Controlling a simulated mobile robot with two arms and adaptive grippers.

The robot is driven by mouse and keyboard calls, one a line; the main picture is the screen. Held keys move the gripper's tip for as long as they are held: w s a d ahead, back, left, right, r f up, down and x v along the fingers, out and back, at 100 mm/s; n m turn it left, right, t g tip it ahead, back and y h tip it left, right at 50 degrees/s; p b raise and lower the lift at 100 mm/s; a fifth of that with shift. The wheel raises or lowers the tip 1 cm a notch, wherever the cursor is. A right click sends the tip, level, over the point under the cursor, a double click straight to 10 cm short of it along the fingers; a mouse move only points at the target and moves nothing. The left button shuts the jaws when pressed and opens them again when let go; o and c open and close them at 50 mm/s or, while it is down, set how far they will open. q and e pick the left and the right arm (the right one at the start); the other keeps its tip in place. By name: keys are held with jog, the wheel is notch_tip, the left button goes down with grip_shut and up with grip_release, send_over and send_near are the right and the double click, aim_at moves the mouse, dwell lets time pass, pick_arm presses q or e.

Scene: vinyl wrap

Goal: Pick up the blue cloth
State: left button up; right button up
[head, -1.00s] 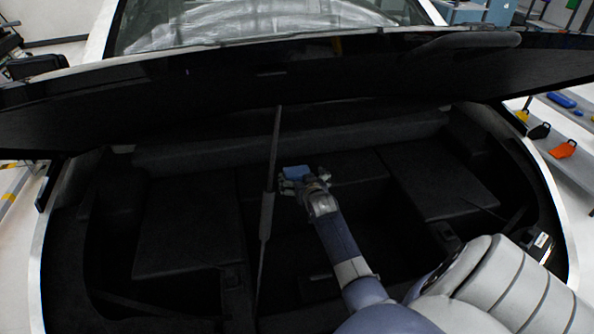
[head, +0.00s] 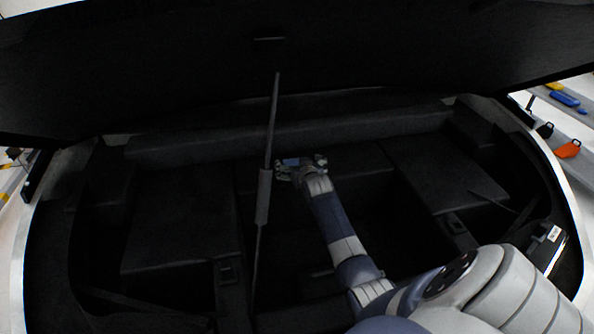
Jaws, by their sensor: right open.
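The blue cloth (head: 292,162) is a small blue patch inside the dark car compartment, near its back ledge. My right gripper (head: 299,163) reaches in from the lower right and is open, with its fingers on both sides of the cloth. The gripper hides much of the cloth, and I cannot tell whether the fingers touch it. My left gripper is not in the head view.
A thin prop rod (head: 265,190) stands just left of my right gripper. The raised dark lid (head: 200,70) hangs over the compartment. A grey shelf with orange (head: 569,149) and blue (head: 565,99) tools is outside at right.

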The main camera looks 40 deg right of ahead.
jog(key=c, duration=1)
jog(key=shift+r, duration=0.15)
